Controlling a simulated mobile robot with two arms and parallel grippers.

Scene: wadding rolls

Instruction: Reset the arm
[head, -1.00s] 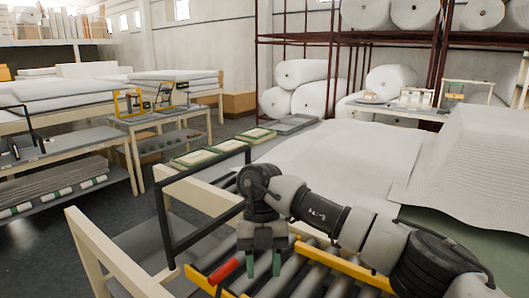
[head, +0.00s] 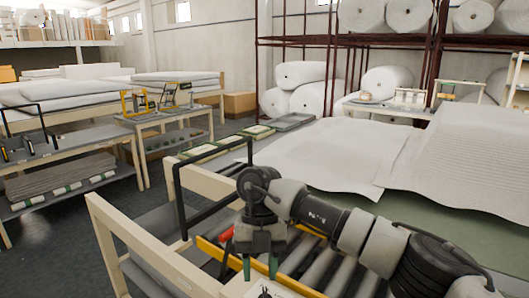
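My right arm reaches in from the lower right of the head view. I cannot tell whether the gripper touches anything below. My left gripper is not in the view.
A bench with white wadding sheets (head: 330,150) fills the right. A black frame (head: 177,200) stands at its left end, close to my arm. Wooden rails (head: 150,250) are at lower left. Tables with tools (head: 160,118) stand behind, with dark floor (head: 90,240) between. Large white rolls (head: 300,75) are at the back.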

